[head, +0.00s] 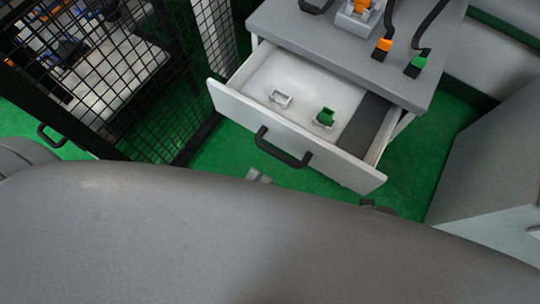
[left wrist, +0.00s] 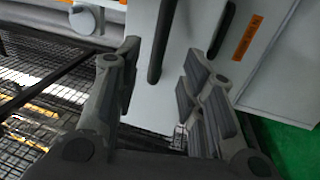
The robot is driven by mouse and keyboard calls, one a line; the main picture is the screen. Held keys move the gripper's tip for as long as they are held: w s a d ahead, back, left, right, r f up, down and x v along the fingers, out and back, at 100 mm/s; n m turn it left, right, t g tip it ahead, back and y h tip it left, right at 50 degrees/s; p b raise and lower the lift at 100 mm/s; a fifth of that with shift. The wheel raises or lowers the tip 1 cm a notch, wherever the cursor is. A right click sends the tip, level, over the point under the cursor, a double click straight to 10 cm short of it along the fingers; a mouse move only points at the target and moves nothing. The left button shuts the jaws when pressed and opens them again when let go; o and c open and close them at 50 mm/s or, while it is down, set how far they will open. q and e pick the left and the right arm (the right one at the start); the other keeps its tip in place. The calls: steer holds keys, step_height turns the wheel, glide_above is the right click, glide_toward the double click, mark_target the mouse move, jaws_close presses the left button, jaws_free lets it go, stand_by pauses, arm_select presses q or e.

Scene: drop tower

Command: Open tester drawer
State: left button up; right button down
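The tester drawer (head: 290,130) stands pulled out from under the grey tabletop in the head view, with its inside showing. Its dark bar handle (head: 283,150) is on the white front panel. My left gripper (head: 259,176) shows only as a small grey piece below the handle, mostly hidden by my own body. In the left wrist view its two fingers (left wrist: 163,58) are spread apart, with a dark bar handle (left wrist: 161,42) on a pale panel seen between them. I cannot tell whether they touch it. My right gripper cannot be made out.
The drawer holds an empty white holder (head: 281,99) and a green piece (head: 326,115) in another holder. Orange (head: 382,47) and green (head: 416,65) plugs lie on the tabletop (head: 290,25). A black mesh fence (head: 130,80) stands at left, a grey cabinet (head: 495,165) at right.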

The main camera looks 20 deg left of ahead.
arm_select(q)
steer(key=v, duration=0.4)
stand_by(0.5)
